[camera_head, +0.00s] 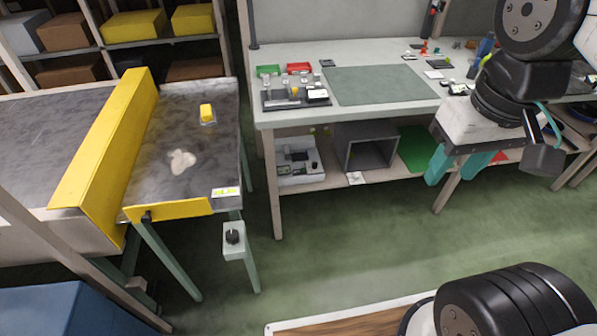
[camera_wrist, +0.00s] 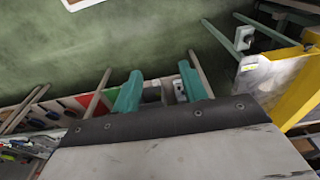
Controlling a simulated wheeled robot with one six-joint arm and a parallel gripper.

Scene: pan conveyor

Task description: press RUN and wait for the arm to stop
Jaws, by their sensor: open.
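A pale control box (camera_head: 233,250) with a black round knob (camera_head: 232,236) stands on a post at the front right of the conveyor's end table (camera_head: 215,150). I cannot read any RUN marking on it. A small white and yellow label (camera_head: 225,192) lies at the table's front right corner. The box also shows in the wrist view (camera_wrist: 243,38). My gripper (camera_head: 457,165) has teal fingers, is open and hangs at the right, in front of the workbench, far from the box. Its fingers (camera_wrist: 158,88) also show apart in the wrist view, with nothing held between them.
A yellow guard (camera_head: 105,150) spans the grey conveyor (camera_head: 50,140). A yellow block (camera_head: 207,112) and a pale patch (camera_head: 182,162) are on the end table. The workbench (camera_head: 300,55) holds small trays and a mat. Green floor (camera_head: 350,230) is clear between.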

